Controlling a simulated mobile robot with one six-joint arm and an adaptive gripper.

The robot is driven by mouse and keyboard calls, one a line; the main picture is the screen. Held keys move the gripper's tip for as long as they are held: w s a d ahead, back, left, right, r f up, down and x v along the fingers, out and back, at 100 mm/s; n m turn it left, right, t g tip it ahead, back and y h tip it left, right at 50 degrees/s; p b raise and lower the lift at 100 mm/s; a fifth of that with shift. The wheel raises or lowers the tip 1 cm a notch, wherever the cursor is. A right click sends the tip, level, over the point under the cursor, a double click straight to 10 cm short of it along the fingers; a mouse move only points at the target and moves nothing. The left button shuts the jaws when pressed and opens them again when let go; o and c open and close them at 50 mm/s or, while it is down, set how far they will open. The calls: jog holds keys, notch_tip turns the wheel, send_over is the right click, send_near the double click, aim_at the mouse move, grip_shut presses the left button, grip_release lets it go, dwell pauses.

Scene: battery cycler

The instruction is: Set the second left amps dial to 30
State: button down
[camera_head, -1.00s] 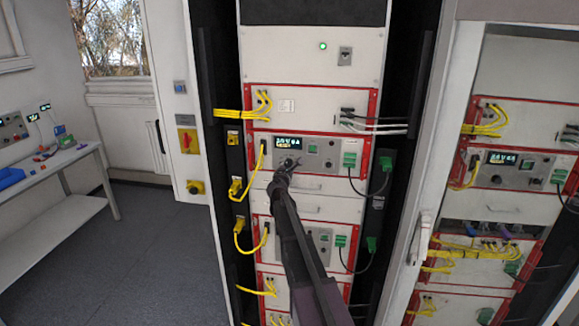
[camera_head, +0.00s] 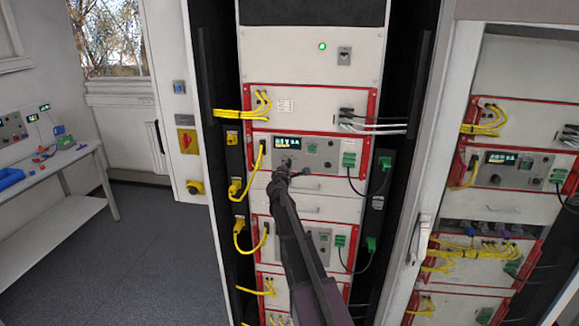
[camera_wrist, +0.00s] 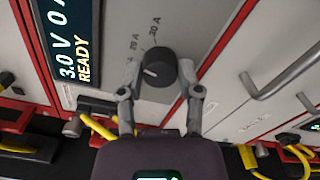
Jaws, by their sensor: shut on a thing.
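The amps dial (camera_wrist: 159,69) is a round black knob on the grey panel of a cycler unit, with a white mark on its left side. Printed labels, which look like 20 A and 30 A, stand above it; I cannot tell which setting the mark meets. My gripper (camera_wrist: 158,76) has one finger on each side of the dial and is shut on it. The lit display (camera_wrist: 78,40) left of the dial reads 3.0 V, 0 A, READY. In the head view my gripper (camera_head: 281,174) is at the upper unit's panel (camera_head: 318,146), and its tip hides most of the dial.
Yellow cables (camera_head: 235,187) hang at the left of the rack and green plugs (camera_head: 349,159) sit at the right. A metal handle (camera_wrist: 250,85) lies right of the dial in the wrist view. A second rack (camera_head: 515,190) stands at the right.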

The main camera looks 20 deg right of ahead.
jog(key=m, duration=1)
jog(key=shift+w, duration=0.15)
jog(key=shift+m, duration=0.3)
jog(key=shift+c, duration=1.3)
grip_release()
jog(key=shift+a, duration=0.1)
jog(key=v, duration=1.2)
